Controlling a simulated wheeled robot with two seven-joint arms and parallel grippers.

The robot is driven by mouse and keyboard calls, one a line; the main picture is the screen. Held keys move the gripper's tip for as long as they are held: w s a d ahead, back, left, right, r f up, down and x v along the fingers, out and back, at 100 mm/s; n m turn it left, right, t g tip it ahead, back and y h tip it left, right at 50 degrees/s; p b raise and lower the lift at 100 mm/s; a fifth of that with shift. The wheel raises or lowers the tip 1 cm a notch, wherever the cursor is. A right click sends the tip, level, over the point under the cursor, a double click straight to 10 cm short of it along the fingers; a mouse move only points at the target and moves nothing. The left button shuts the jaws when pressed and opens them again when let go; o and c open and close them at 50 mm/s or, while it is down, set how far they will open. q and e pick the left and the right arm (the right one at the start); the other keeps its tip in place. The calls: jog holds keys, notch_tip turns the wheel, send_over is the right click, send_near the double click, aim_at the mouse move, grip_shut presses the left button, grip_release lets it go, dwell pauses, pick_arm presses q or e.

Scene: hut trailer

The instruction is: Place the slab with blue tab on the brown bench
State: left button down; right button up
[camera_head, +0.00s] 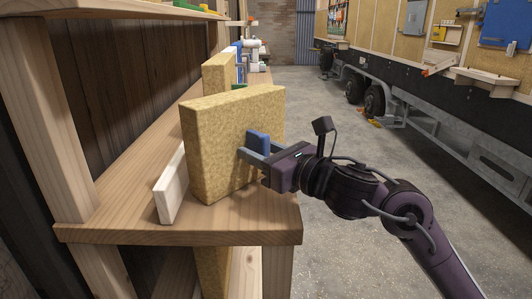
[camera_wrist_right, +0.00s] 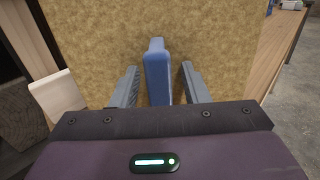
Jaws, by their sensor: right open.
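The slab (camera_head: 225,140) is a yellow-brown fibrous panel standing upright near the front end of a wooden shelf. Its blue tab (camera_head: 258,143) sticks out from the face towards my right arm. My right gripper (camera_head: 250,147) is open, with its fingers around the tab. In the right wrist view the tab (camera_wrist_right: 157,75) stands between the two fingers (camera_wrist_right: 157,85), with a gap visible on each side, and the slab (camera_wrist_right: 100,40) fills the background. The left gripper is not in view. I cannot tell which surface is the brown bench; the wooden shelf (camera_head: 130,215) is brown.
A white block (camera_head: 170,187) leans beside the slab on the left. Another yellow-brown slab (camera_head: 218,72) stands behind it. Wooden posts (camera_head: 45,110) rise at the left. The concrete floor (camera_head: 310,110) on the right is mostly clear, with a trailer (camera_head: 430,90) beyond.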

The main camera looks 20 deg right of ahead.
jog(key=shift+s+d, duration=0.1)
jog(key=b+v, duration=0.2)
jog(key=v, duration=0.7)
jog(key=shift+s+f, duration=0.1)
jog(key=shift+s, duration=0.05)
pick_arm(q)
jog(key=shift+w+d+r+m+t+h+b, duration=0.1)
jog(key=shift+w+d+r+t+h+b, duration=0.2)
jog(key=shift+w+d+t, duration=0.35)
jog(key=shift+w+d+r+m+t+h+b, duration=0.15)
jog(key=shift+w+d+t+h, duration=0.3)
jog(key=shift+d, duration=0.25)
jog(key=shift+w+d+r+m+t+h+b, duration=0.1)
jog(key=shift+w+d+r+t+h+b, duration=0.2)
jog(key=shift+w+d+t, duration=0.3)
pick_arm(e)
jog(key=shift+v, duration=1.25)
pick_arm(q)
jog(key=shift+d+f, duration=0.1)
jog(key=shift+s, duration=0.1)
